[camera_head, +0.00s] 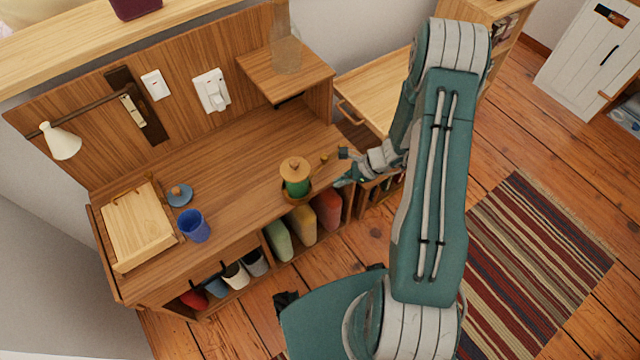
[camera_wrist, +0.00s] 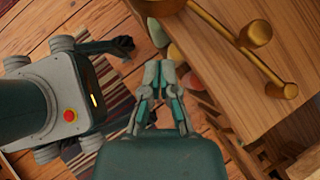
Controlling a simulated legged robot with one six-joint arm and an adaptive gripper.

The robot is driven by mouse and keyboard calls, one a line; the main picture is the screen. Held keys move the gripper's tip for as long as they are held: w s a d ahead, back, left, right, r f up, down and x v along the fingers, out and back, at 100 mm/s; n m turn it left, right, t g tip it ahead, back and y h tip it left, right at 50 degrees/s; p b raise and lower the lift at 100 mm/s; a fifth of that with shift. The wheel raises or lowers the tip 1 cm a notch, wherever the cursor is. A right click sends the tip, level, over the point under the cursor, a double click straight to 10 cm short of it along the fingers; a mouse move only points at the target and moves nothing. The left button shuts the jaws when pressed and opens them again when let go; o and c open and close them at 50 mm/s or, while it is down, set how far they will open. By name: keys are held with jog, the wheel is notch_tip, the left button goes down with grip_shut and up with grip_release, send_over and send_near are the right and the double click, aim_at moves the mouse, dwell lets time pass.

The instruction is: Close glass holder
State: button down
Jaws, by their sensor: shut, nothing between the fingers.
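A green glass with a round wooden lid (camera_head: 296,176) stands near the front right of the wooden desk top. A brass holder (camera_head: 297,198) shows at its base, and small brass knobs (camera_head: 324,159) stand to its right. In the wrist view the brass holder's rods and knobs (camera_wrist: 255,34) cross the upper right, over the wood. My gripper (camera_head: 346,166) is at the desk's right end, right of the knobs. In the wrist view my gripper (camera_wrist: 160,72) is shut and empty, left of the brass parts and apart from them in that picture. Whether the holder is open is unclear.
On the desk, a blue cup (camera_head: 194,226), a blue lid (camera_head: 180,195) and a wooden box (camera_head: 138,226) stand to the left. A glass vase (camera_head: 286,52) is on the raised shelf behind. Cubbies with coloured items are below. A striped rug (camera_head: 530,265) lies right.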

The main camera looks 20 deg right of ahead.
jog(key=a, duration=0.1)
jog(key=w+a+f, duration=0.1)
jog(key=a, duration=0.3)
jog(key=shift+w+a+f, duration=0.25)
jog(key=shift+f, duration=0.05)
jog(key=shift+w, duration=0.15)
